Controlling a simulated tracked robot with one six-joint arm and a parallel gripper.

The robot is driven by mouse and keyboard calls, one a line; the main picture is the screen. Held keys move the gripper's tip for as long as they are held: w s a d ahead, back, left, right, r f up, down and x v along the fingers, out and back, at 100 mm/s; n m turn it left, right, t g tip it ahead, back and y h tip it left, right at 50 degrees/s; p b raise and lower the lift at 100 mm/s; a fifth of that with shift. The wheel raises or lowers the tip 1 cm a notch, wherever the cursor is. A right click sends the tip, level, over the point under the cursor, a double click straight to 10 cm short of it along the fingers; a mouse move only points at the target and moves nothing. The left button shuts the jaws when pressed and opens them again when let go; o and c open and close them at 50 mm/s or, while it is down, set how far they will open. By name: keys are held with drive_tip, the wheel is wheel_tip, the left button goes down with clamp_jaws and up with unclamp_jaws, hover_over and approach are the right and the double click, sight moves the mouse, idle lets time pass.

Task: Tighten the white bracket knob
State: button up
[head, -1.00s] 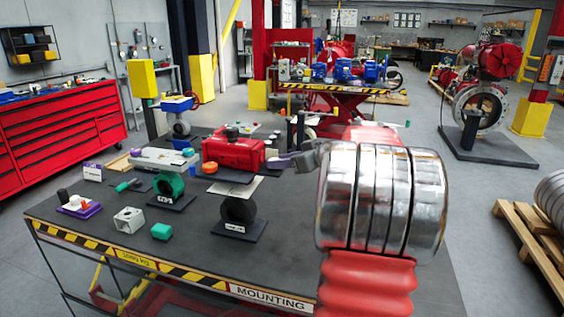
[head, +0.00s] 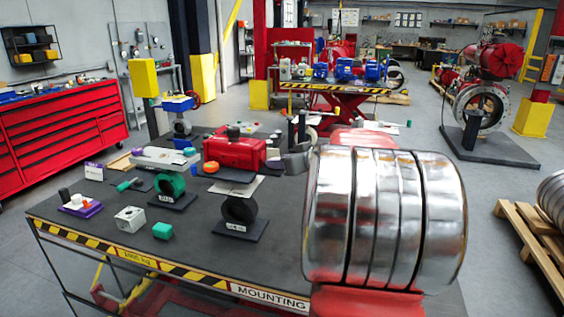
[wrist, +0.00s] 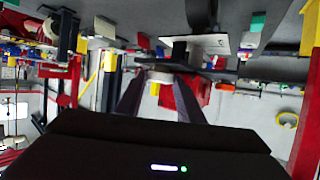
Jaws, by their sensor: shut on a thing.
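The white knob (wrist: 161,76) shows as a small pale round thing in the wrist view, which looks upside down. My gripper (wrist: 162,80) has its two dark fingers on either side of it, shut on it. The red actuator (head: 234,152) sits on a black bracket plate (head: 230,174) above a black valve body (head: 238,210) on the table. In the head view my gripper is at the actuator's right side, mostly hidden by my arm. The knob cannot be made out there, and its turn angle cannot be told.
A red tool cabinet (head: 60,120) stands at left. A wooden pallet (head: 535,225) lies at right.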

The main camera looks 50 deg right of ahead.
drive_tip(key=shift+h, duration=0.3)
drive_tip(key=o, duration=1.1)
drive_tip(key=shift+a, duration=0.1)
drive_tip(key=shift+c, duration=0.2)
